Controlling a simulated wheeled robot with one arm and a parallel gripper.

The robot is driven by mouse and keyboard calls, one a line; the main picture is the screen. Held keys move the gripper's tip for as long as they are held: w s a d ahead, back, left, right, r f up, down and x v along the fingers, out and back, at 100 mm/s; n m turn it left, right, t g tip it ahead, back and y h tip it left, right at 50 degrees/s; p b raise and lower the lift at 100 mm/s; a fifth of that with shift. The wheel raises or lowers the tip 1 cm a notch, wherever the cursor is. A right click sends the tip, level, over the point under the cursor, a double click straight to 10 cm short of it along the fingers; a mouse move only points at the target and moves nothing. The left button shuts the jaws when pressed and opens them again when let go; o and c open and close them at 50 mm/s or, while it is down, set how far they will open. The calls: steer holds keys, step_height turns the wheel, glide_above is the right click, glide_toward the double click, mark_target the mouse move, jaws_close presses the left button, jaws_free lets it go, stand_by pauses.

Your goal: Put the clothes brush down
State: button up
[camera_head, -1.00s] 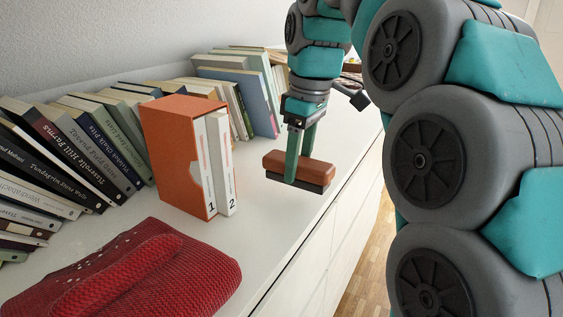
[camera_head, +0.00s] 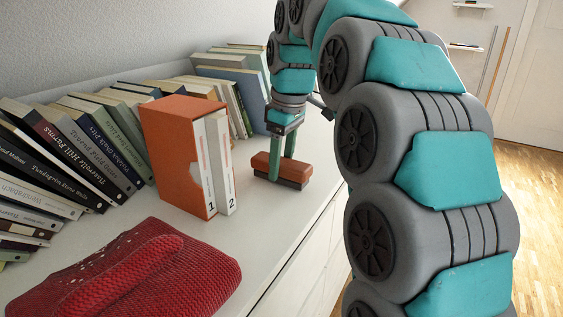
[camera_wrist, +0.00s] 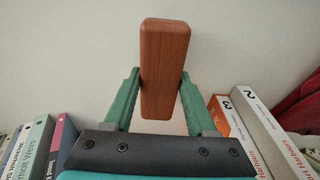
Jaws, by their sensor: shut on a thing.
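The clothes brush (camera_head: 293,169) has a brown wooden back and a dark underside. In the wrist view the brush (camera_wrist: 164,62) lies lengthwise between two green fingers. My gripper (camera_head: 281,170) is shut on it, with one finger on each long side. The brush is level, low over the white dresser top (camera_head: 262,222), right of the orange slipcase. I cannot tell whether its underside touches the surface.
An orange slipcase (camera_head: 174,157) with two white volumes stands left of the brush. A row of leaning books (camera_head: 84,145) lines the wall. A folded red knitted cloth (camera_head: 128,272) lies in front. The dresser's front edge is close on the right.

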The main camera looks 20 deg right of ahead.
steer(key=shift+f, duration=0.15)
steer(key=shift+f, duration=0.1)
steer(key=shift+f, duration=0.1)
steer(key=o, duration=1.2)
